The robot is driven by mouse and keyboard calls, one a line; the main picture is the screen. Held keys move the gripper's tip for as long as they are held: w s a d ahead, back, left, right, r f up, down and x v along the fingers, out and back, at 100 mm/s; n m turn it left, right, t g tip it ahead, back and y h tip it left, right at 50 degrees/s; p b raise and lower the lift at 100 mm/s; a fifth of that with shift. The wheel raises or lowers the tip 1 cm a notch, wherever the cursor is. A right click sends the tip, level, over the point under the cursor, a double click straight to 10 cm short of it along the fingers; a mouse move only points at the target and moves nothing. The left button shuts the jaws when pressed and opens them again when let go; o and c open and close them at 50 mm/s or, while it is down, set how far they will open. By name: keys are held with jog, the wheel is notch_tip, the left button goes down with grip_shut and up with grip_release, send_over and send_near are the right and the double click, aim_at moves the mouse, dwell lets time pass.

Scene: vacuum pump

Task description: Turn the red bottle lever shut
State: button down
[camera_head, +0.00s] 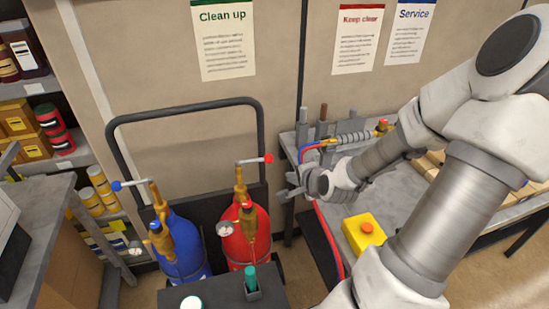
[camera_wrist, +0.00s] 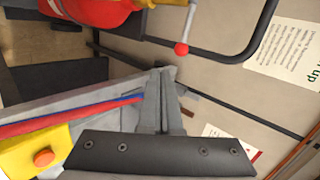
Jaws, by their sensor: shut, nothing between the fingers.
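The red bottle (camera_head: 243,247) stands upright in a cart next to the blue bottle (camera_head: 178,250). A brass valve tops it, with a thin lever (camera_head: 251,160) reaching right to a red ball knob (camera_head: 269,158). In the wrist view the red bottle (camera_wrist: 90,12) is at the upper left, and its knob (camera_wrist: 181,48) is just beyond my fingertips. My gripper (camera_head: 283,193) is right of the lever, apart from it in the head view. In the wrist view my gripper (camera_wrist: 162,72) is shut and empty, its fingers together.
The cart's black handle (camera_head: 185,110) arches behind the bottles. The blue bottle's lever (camera_head: 132,183) points left. A grey bench (camera_head: 395,205) with a torch and hoses stands right. A yellow box with an orange button (camera_head: 364,233) sits below my arm. Shelves stand left.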

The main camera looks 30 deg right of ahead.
aim_at(272, 160)
jog(key=w+d+f+b, duration=0.1)
jog(key=w+f, duration=0.4)
jog(key=w, duration=0.6)
jog(key=shift+w+d, duration=0.35)
jog(key=shift+d, duration=0.3)
jog(key=shift+w+d, duration=0.35)
jog(key=shift+w, duration=0.35)
jog(key=shift+d+r, duration=0.1)
jog(key=shift+r, duration=0.15)
jog(key=shift+w, duration=0.1)
jog(key=shift+f+b, duration=0.1)
jog(key=shift+b, duration=0.2)
